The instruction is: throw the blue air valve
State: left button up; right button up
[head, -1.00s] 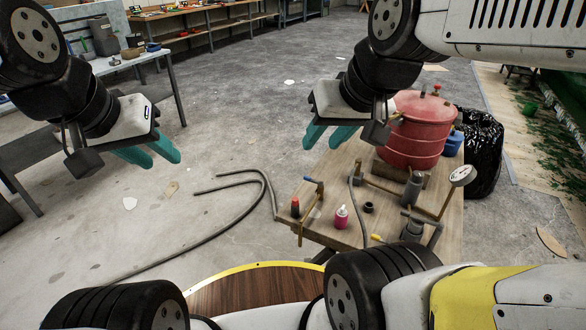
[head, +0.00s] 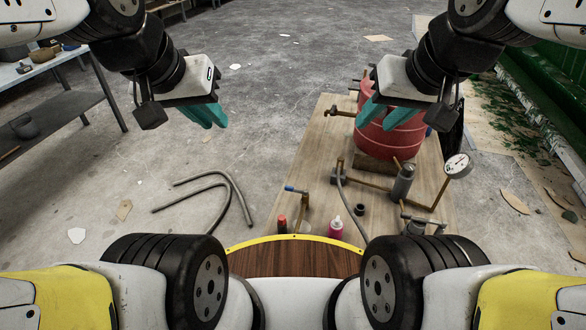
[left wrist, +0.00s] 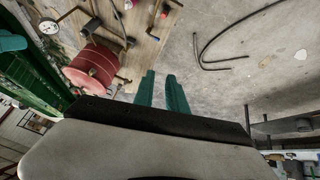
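The blue air valve (head: 290,189) is a small blue lever on a brass pipe at the near left edge of the wooden table (head: 318,170). My left gripper (head: 206,116) has teal fingers and hangs above the floor, up and left of the valve and clear of it. In the left wrist view its two fingers (left wrist: 162,80) stand a little apart with nothing between them. My right gripper (head: 377,114) hangs in front of the red tank (head: 395,140), up and right of the valve. Its teal fingers look apart and empty.
A pressure gauge (head: 457,165), a grey cylinder (head: 403,180), a pink bottle (head: 336,228) and a red bottle (head: 282,224) stand around the valve pipework. A grey hose (head: 237,197) lies on the floor to the left. A metal bench (head: 75,92) is at far left.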

pick_arm(q)
jog(key=w+a+f+m, duration=0.1)
jog(key=w+f, duration=0.1)
jog(key=w, duration=0.2)
jog(key=w+a+f+m+y, duration=0.1)
jog(key=w+a+f+m, duration=0.1)
jog(key=w, duration=0.3)
jog(key=w+a+f+m+y, duration=0.1)
jog(key=w+f, duration=0.2)
jog(key=w, duration=0.2)
jog(key=shift+a+f+m, duration=0.2)
jog(key=shift+f+m, duration=0.15)
jog(key=shift+m, duration=0.05)
grip_shut()
jog(key=m+g+h, duration=0.2)
jog(key=m+h, duration=0.4)
jog(key=m, duration=0.8)
send_near(295, 189)
notch_tip(295, 189, down, 6)
jog(key=shift+w+d, duration=0.4)
jog(key=shift+d, duration=0.2)
jog(key=shift+r, duration=0.1)
